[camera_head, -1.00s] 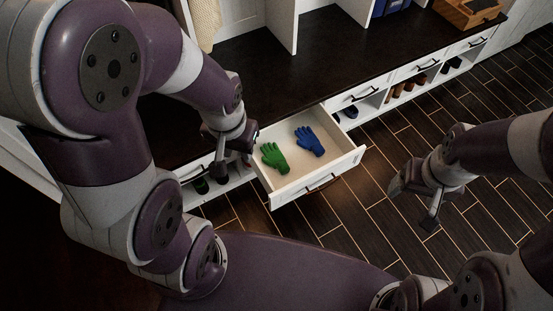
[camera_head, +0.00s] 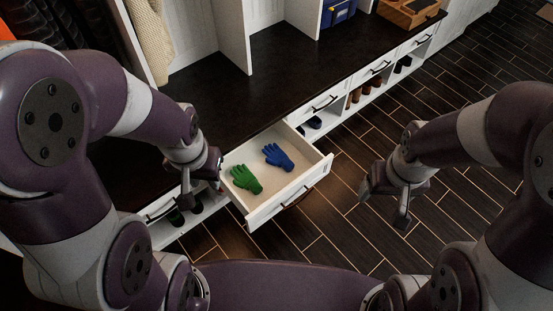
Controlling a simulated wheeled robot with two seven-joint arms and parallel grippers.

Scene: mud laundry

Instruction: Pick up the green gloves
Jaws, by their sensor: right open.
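The green gloves (camera_head: 245,179) lie flat in the left part of an open white drawer (camera_head: 268,215), with blue gloves (camera_head: 278,157) to their right. My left gripper (camera_head: 205,178) is at the drawer's left side, beside the green gloves and apart from them. Its fingers are seen edge-on, so I cannot tell whether it is open or shut. My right gripper (camera_head: 385,205) is open and empty over the floor, to the right of the drawer.
The dark bench top (camera_head: 215,95) runs behind the drawer. Shoes stand in cubbies below it, with brown ones (camera_head: 362,93) to the right. A wooden box (camera_head: 410,12) and a blue bin (camera_head: 338,12) sit at the back. The wood floor (camera_head: 450,110) is clear.

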